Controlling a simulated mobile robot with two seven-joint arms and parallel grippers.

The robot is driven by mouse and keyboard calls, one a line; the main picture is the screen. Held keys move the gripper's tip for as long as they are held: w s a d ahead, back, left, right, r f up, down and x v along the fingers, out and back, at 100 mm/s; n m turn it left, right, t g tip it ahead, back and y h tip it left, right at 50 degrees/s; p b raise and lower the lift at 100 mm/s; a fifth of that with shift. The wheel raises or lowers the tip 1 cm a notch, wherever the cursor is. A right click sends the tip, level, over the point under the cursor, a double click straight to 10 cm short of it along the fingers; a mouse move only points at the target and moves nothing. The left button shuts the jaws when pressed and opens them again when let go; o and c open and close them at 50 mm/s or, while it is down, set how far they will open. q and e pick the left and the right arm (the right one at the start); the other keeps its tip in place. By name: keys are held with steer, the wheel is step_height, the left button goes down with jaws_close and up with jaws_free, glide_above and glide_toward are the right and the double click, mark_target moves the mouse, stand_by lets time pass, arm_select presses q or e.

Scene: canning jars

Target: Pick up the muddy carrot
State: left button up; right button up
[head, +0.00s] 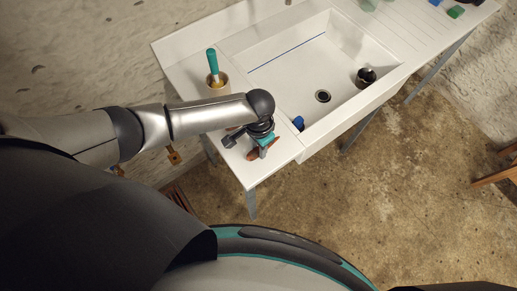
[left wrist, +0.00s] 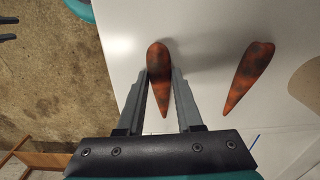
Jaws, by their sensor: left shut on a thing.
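My left gripper (head: 262,148) is at the near left corner of the white sink unit, pointing down. In the left wrist view, its two fingers (left wrist: 161,85) are shut on the muddy carrot (left wrist: 158,62), orange with dark brown patches, its narrow end toward the palm. A second similarly patched carrot (left wrist: 249,74) lies apart on the white top to the right. In the head view, the gripper largely hides the carrots. My right gripper (left wrist: 9,29) seems to be the small dark pair of prongs at the left edge of the wrist view, spread apart and empty.
The white sink unit (head: 180,57) has a sunken basin with a dark metal cup (head: 366,77) and a blue item (head: 298,122) inside. A teal-handled brush (head: 212,62) stands in a tan pot (head: 217,85) behind my left forearm. Wooden furniture (head: 496,175) stands at the right edge.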

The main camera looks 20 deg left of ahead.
arm_select(q)
steer(key=c, duration=0.4)
steer(key=shift+r, duration=0.1)
